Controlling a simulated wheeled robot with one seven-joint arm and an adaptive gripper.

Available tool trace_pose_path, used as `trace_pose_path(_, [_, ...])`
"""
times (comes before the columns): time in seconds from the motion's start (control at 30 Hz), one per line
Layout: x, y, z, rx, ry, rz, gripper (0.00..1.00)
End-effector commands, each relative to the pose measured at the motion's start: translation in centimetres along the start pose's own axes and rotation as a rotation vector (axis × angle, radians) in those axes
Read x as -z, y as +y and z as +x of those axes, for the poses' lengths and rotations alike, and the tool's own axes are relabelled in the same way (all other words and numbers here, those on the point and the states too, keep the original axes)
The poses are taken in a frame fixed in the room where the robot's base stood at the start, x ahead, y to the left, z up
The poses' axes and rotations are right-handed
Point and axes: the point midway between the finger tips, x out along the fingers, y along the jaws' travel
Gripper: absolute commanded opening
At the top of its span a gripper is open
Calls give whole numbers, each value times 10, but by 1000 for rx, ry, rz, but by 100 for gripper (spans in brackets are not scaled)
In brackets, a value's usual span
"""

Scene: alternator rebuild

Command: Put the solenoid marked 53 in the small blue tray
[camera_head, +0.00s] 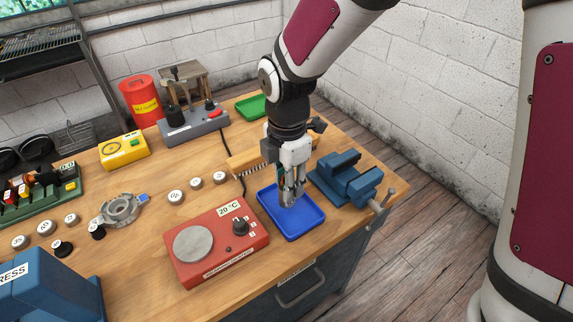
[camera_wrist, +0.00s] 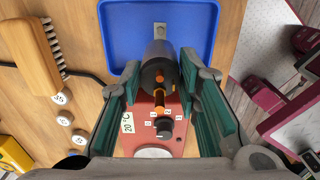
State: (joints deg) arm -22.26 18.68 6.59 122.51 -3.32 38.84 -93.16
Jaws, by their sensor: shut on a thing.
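The small blue tray (camera_head: 309,221) lies on the bench, and it fills the top of the wrist view (camera_wrist: 115,33). My gripper (camera_head: 290,200) points down over the tray. In the wrist view its green-padded fingers (camera_wrist: 160,70) are shut on a dark grey cylinder, the solenoid (camera_wrist: 157,58), with copper-coloured terminals and a metal tab at its far end. The solenoid is seen over the tray area. I cannot read a number on it, and cannot tell whether it touches the tray floor. In the head view the fingers mostly hide it.
A red heater (camera_head: 217,243) with a round plate stands left of the tray. A blue vise (camera_head: 347,178) is close on its right. A wooden brush (camera_wrist: 38,55) lies behind. A green tray (camera_head: 251,106) is farther back. Several marked round parts (camera_head: 176,197) stand on the left.

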Motion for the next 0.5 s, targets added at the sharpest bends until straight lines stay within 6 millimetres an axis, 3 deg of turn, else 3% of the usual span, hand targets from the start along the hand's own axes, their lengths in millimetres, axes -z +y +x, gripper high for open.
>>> trace_pose_path(0.3, [1, 2, 31, 2, 1, 0, 0])
trace_pose_path(0.5, [0, 2, 35, 0, 0, 1, 0])
